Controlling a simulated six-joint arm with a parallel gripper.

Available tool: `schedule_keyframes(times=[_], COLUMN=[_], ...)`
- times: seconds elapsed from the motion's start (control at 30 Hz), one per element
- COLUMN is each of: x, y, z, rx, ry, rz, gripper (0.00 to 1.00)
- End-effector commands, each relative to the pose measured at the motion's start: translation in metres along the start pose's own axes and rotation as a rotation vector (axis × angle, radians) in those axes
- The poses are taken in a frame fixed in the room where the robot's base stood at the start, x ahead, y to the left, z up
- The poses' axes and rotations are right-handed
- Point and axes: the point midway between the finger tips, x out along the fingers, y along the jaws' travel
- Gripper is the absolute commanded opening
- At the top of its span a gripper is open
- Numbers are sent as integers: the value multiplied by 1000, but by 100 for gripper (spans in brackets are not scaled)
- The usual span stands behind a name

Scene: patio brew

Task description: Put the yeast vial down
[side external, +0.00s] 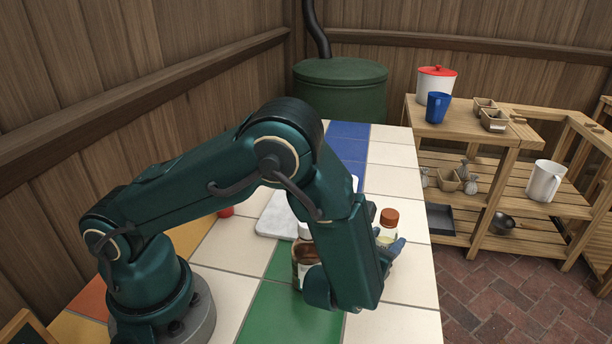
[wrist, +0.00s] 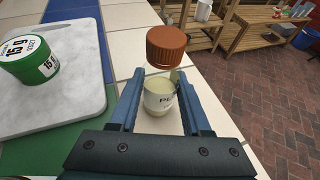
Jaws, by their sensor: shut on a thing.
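The yeast vial (wrist: 160,92) is a small clear vessel of pale contents with a brown-orange screw cap and a white label, partly readable as "PL". It looks upright between the two blue fingers of my gripper (wrist: 158,100), which is shut on it. In the side view, the vial's cap (side external: 389,217) shows past my forearm, with the blue fingers (side external: 393,250) beside its body. The lower part of the vial is hidden there. I cannot tell whether its base touches the tiled table (side external: 410,290).
A white marble board (wrist: 75,105) carries a green tub (wrist: 30,62) left of my gripper. A brown bottle (side external: 302,262) stands close to my forearm. A red object (side external: 226,211) lies near my arm. A wooden shelf (side external: 480,135) stands beyond the table's right edge.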

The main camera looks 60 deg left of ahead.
Motion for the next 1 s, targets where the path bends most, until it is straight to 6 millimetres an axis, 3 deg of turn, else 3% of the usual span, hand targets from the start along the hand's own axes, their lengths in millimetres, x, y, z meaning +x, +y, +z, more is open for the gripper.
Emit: schedule_keyframes(times=[0.27,0.3,0.37,0.4,0.77,1.0], x=[1,1,1,1,0,-37], y=[0,0,0,0,0,-2], z=[-2,-3,-2,-2,1,1], rx=[1,1,0,0,-2,1], ry=[0,0,0,0,0,0], rz=[1,1,1,1,0,-6], gripper=[0,52,74,78,78,78])
